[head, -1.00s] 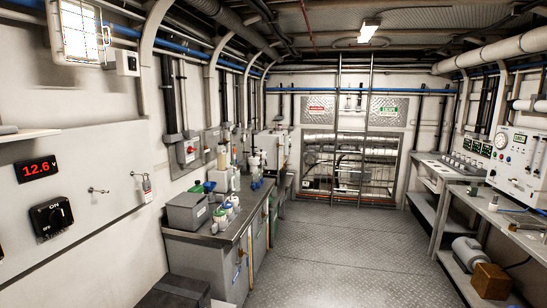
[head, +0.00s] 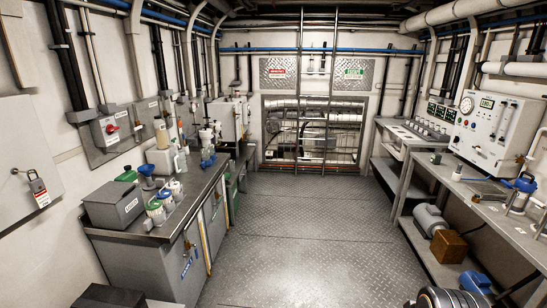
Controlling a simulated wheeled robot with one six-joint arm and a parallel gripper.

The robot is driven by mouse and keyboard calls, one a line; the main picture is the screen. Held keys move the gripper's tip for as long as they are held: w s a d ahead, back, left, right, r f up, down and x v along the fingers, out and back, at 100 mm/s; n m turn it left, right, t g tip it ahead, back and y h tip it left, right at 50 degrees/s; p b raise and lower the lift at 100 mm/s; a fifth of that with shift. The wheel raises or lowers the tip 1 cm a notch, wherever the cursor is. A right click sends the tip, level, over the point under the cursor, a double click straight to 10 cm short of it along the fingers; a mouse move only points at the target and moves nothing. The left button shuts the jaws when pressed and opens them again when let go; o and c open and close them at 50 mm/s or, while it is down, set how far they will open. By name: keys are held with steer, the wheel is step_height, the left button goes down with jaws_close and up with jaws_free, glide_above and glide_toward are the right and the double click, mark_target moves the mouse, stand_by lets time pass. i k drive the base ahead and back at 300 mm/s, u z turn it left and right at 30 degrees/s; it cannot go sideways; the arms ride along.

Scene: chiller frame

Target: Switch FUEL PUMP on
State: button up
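No label reading FUEL PUMP is legible, so I cannot tell which control it is. A grey switch box with a red knob (head: 111,128) is on the left wall; its label is too small to read. A sloped console (head: 414,132) with a row of small controls stands at the back right, under green-lit displays (head: 441,112). A white panel (head: 490,128) with a round gauge and a green display hangs on the right wall. The settings of these controls are too small to make out. My gripper is not in view.
A left bench (head: 150,236) carries a grey box (head: 114,205), jars and bottles. A right bench (head: 450,188) holds tools, with a motor (head: 430,221) and wooden box (head: 449,246) on its lower shelf. The plated floor (head: 295,225) between is clear. A ladder (head: 316,100) stands at the back.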

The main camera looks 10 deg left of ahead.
mark_target(111, 128)
steer(key=u, duration=0.35)
steer(key=i, duration=2.05)
steer(key=u, duration=1.05)
steer(key=i, duration=1.05)
steer(key=u, duration=1.1)
